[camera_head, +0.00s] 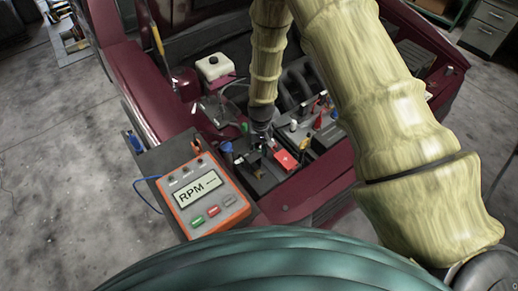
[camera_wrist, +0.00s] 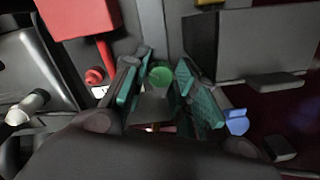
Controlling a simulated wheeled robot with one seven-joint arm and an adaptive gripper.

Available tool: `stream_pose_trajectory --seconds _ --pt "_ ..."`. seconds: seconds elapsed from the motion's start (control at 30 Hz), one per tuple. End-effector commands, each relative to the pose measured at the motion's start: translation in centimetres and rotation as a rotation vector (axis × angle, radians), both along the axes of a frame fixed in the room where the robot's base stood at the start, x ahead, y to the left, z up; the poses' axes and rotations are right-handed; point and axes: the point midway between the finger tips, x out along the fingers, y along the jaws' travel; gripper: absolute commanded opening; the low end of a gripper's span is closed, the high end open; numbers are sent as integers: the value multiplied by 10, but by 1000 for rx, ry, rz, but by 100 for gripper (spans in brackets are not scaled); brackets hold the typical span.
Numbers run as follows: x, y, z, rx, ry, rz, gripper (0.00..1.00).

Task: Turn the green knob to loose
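The green knob (camera_wrist: 160,76) shows as a small round green disc in the wrist view, between the fingertips of my gripper (camera_wrist: 166,72). The teal-padded fingers stand apart on either side of it, and the right one seems to leave a small gap. Whether either finger touches the knob is unclear. In the head view my gripper (camera_head: 262,145) is a dark shape low over the engine bay at the end of my arm. A small green spot (camera_head: 245,128) just left of it may be the knob; its setting cannot be read.
A blue knob (camera_wrist: 236,122) is close to the right finger. A red block (camera_wrist: 75,18) and red knob (camera_wrist: 94,76) are on the left. An orange RPM meter (camera_head: 205,190) sits at the front left of the maroon car (camera_head: 135,70). Grey floor (camera_head: 55,190) is clear at left.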

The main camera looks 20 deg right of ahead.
Motion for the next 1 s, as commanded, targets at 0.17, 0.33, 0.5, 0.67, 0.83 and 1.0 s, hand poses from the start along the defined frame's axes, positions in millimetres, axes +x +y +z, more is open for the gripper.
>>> stream_pose_trajectory --seconds 0.17,0.33,0.5,0.67,0.83,1.0 --pt "0 0 0 0 0 0 0" --pt "0 0 0 0 0 -8 0" --pt "0 0 -1 0 -1 -54 0" --pt "0 0 -1 -1 -1 -146 0" --pt "0 0 -1 -1 -1 -288 0" --pt "0 0 -1 -1 0 -450 0"
